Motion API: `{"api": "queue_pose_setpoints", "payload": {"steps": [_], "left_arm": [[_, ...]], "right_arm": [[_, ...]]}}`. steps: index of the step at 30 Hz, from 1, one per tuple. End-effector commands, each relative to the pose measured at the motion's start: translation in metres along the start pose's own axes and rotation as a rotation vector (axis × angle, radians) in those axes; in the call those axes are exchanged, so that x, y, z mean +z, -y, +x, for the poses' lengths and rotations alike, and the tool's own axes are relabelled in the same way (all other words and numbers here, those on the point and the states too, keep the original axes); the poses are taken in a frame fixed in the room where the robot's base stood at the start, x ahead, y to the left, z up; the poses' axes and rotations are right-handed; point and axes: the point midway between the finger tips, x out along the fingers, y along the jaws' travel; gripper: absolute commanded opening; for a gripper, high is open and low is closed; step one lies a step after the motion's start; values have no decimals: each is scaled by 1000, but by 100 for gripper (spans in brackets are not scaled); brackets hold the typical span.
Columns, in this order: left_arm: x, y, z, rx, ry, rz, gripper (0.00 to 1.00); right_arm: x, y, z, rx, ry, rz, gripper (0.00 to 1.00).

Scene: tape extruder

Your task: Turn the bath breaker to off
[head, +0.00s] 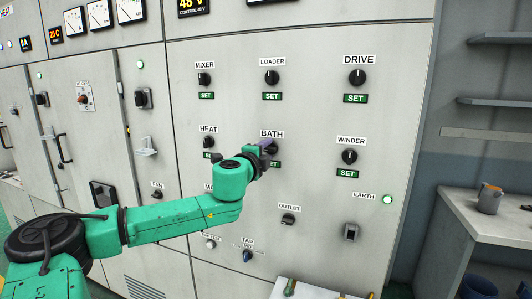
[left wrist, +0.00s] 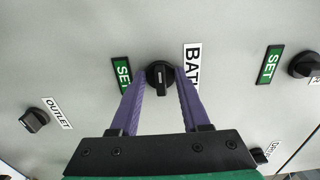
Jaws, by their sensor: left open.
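The bath breaker is a black rotary knob (head: 273,149) on the grey panel, under the BATH label (head: 271,134). A green SET plate (head: 274,164) sits below it, partly hidden by my arm. My left gripper (head: 266,147) is at this knob. In the left wrist view, the black knob (left wrist: 160,76) lies between the purple fingertips of my left gripper (left wrist: 162,70), which are open on either side of it. I cannot tell whether they touch it. The green SET plate (left wrist: 122,72) is beside one finger. My right gripper is not in view.
Other knobs surround it: heat (head: 208,142), loader (head: 272,78), winder (head: 349,157) and outlet (head: 288,219). A lit green earth lamp (head: 387,199) is at the lower right. A bench (head: 478,215) holding a grey jug (head: 489,199) stands at the right.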

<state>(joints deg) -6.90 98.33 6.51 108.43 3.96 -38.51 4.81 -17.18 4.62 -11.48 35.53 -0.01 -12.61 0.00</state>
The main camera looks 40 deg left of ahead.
Motion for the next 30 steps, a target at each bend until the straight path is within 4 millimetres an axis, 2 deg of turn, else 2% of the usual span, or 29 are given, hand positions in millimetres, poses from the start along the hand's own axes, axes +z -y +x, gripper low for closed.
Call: {"api": "queue_pose_setpoints", "payload": {"steps": [5, 9, 13, 17, 21, 24, 27, 30], "left_arm": [[3, 0, -5, -3, 7, -8, 46], [5, -1, -16, -7, 12, -16, 46], [0, -1, -30, -5, -3, -15, 46], [-1, -12, -58, -2, -5, -11, 46], [-1, -6, -101, -3, -5, -9, 46], [-1, -4, -125, -2, -3, -4, 46], [0, -2, -140, -1, -2, -3, 46], [0, -1, -146, 1, -1, 0, 46]], "right_arm": [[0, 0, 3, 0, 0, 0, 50], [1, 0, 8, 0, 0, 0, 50], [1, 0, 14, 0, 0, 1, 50], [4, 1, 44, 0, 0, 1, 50], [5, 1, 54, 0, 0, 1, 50], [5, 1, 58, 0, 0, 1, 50], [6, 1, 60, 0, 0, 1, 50], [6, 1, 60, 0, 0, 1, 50]]}}
